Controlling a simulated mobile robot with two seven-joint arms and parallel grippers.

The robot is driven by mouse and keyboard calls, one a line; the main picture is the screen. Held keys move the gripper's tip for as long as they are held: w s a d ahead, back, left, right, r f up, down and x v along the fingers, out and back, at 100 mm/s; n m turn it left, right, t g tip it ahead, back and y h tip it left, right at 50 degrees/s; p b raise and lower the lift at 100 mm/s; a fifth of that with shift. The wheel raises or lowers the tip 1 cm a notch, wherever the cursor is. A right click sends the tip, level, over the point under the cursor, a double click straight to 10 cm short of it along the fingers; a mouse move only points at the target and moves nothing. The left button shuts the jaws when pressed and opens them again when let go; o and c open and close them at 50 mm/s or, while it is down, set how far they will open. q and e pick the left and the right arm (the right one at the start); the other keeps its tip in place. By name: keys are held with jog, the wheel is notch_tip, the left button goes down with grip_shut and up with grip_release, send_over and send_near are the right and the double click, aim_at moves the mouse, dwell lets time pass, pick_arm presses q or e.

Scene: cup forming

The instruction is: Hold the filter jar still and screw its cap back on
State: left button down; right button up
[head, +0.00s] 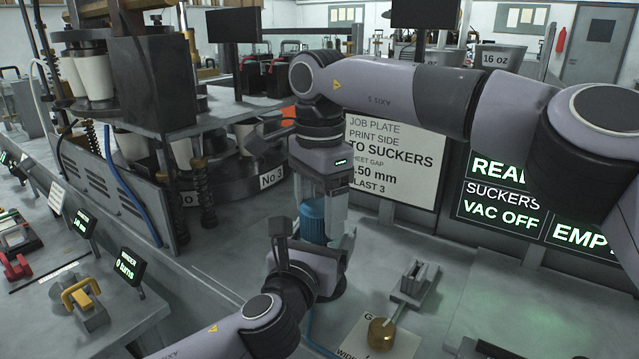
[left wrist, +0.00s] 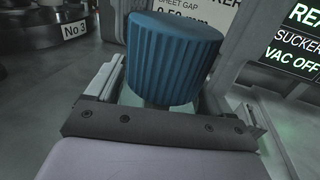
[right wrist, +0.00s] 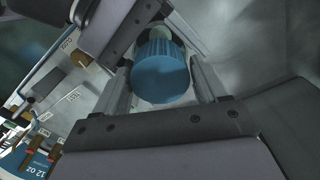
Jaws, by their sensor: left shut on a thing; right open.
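The blue ribbed cap (head: 313,219) sits upright at the top of the filter jar; it fills the middle of the left wrist view (left wrist: 173,60). The pale, clear jar (left wrist: 150,99) shows only in part below the cap, and I cannot tell whether the threads are engaged. My left gripper (head: 312,250) is shut on the jar below the cap. My right gripper (head: 325,212) points down from above and is open, its fingers on either side of the cap (right wrist: 162,75). In the right wrist view a gap shows beside the cap.
A brass knob (head: 381,334) and a grey metal block (head: 413,280) stand on the bench to the right of my left gripper. A white job plate sign (head: 395,160) stands behind. Machinery with cups (head: 95,75) rises at the left.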

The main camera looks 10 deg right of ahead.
jog(key=shift+f, duration=0.7)
jog(key=c, duration=0.7)
jog(key=o, duration=1)
jog(key=shift+r, duration=0.1)
jog(key=shift+r, duration=2.2)
jog(key=shift+o, duration=1.1)
